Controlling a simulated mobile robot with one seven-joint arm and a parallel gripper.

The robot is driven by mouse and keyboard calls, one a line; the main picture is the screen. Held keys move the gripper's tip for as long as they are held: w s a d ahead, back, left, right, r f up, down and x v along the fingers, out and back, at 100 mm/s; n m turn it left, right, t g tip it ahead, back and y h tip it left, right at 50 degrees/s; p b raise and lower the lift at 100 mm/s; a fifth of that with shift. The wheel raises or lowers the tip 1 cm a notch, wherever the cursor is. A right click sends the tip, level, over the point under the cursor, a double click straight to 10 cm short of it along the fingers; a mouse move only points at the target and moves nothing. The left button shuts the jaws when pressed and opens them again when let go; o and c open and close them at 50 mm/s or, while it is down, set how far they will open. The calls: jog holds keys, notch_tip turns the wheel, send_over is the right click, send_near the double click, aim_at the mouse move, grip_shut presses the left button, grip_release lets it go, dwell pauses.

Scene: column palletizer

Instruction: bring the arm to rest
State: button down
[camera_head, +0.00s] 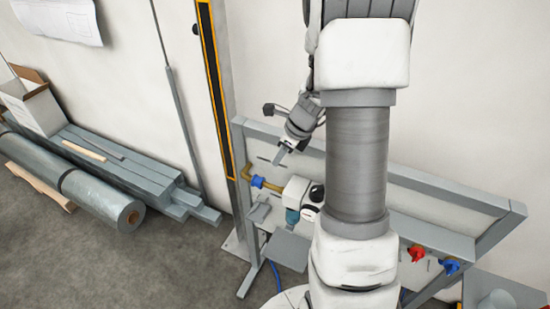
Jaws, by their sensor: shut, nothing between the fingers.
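My arm fills the middle of the head view, with a thick grey and white link standing upright in front of a grey-framed panel. My gripper (283,156) shows small, left of that link and above the panel's left part. Its fingers look close together and point down and to the left. I see nothing held in it. Part of the arm between the link and the gripper is hidden behind the link.
The grey panel frame (508,215) carries a white and teal device (297,192), a red valve handle (417,253) and a blue one (452,267). A grey roll (100,195), metal profiles (140,177) and an open box (33,105) lie left. Floor between is clear.

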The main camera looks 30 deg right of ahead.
dwell(0.5)
jog(key=s+a+r+n, duration=0.4)
jog(key=a+r+n, duration=0.1)
jog(key=r+n, duration=0.2)
jog(key=s+a+r+n, duration=0.3)
jog(key=a+r+n, duration=0.25)
jog(key=r, duration=0.25)
jog(key=s+a+r+n+t+h, duration=0.1)
jog(key=s+r+n, duration=0.2)
jog(key=s+n, duration=0.4)
jog(key=s+a+r+n+t+h, duration=0.1)
jog(key=s+r+n, duration=0.2)
jog(key=s+n, duration=0.4)
jog(key=shift+a+r+n+h, duration=0.2)
jog(key=shift+n+h, duration=0.2)
jog(key=shift+n, duration=0.45)
